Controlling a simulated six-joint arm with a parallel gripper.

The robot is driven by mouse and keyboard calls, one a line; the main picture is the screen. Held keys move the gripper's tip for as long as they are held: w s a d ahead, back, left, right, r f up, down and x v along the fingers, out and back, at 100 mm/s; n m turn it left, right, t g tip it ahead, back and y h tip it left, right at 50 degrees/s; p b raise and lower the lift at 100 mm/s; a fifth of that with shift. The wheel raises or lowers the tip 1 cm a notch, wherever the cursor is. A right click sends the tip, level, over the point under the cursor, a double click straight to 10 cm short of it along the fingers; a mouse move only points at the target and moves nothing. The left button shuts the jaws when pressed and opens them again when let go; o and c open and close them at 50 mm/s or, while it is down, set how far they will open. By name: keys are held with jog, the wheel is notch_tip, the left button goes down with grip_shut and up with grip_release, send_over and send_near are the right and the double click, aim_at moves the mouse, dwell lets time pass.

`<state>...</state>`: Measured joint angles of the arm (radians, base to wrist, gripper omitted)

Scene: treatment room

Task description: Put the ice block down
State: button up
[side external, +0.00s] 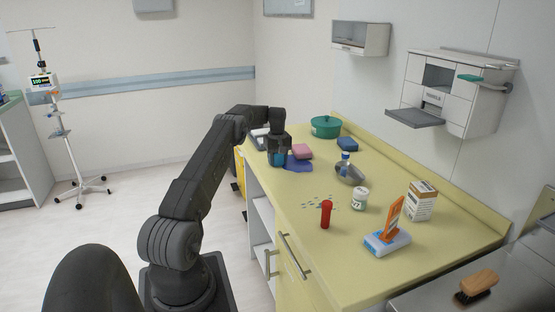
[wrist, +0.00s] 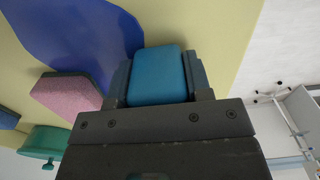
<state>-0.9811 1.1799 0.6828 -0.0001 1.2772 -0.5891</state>
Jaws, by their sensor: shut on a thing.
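My gripper (side external: 279,152) points down over the left edge area of the yellow counter (side external: 290,235). It is shut on a teal-blue block, the ice block (wrist: 158,76), with one finger on each side in the wrist view. The block shows only in part below the gripper (side external: 276,160) in the side view. I cannot tell whether its underside touches the counter. A flat dark-blue piece (wrist: 85,35) lies close beside it; it also shows in the side view (side external: 299,165).
A metal bowl (side external: 350,175), white jar (side external: 360,198), red bottle (side external: 326,214), carton (side external: 421,201) and orange-and-white item (side external: 388,242) stand farther right.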

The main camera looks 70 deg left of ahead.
jog(key=o, duration=0.9)
jog(key=shift+f, duration=0.15)
jog(key=shift+o, duration=0.2)
